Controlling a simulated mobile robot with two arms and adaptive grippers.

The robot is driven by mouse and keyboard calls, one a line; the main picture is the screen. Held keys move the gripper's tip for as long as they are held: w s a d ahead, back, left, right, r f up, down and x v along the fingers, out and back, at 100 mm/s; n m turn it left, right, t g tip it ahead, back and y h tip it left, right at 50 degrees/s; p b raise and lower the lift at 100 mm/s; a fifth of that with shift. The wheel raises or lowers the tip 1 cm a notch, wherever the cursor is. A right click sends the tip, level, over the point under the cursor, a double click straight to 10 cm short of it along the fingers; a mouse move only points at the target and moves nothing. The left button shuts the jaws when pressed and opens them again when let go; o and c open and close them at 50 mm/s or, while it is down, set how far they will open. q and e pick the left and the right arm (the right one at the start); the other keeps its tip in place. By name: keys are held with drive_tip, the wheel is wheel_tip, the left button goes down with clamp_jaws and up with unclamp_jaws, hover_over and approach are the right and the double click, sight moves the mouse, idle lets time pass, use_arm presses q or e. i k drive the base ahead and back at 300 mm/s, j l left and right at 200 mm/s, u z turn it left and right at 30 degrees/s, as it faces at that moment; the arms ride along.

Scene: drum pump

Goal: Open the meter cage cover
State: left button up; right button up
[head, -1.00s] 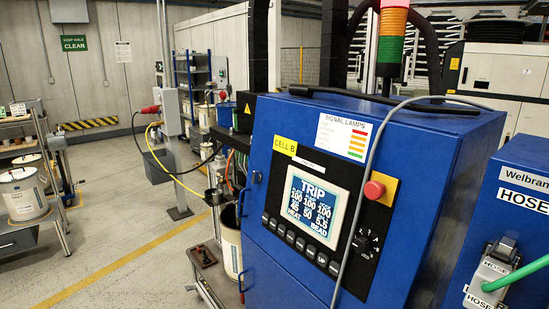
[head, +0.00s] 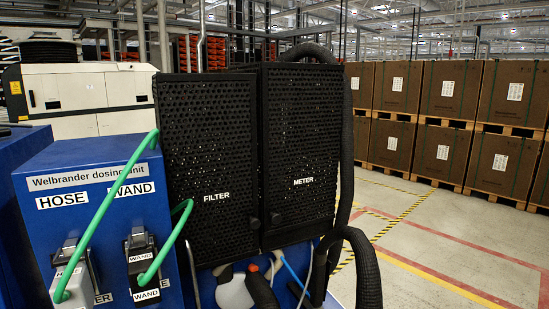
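The meter cage cover (head: 302,150) is a black perforated panel labelled METER, in the middle of the head view. It appears closed. A small dark knob (head: 275,217) sits low at its left edge. The filter cage cover (head: 207,165), a similar black panel labelled FILTER, stands directly to its left. What lies behind the mesh is too dark to make out. Neither of my grippers shows in the head view.
The blue dosing unit (head: 95,205) stands at left with green hoses (head: 108,205) at its sockets. A thick black corrugated hose (head: 346,150) runs down the meter cage's right side. Pallets of brown boxes (head: 448,90) stand behind at right. The floor (head: 430,240) there is clear.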

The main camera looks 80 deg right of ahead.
sight(302, 102)
drive_tip(key=z, duration=2.6)
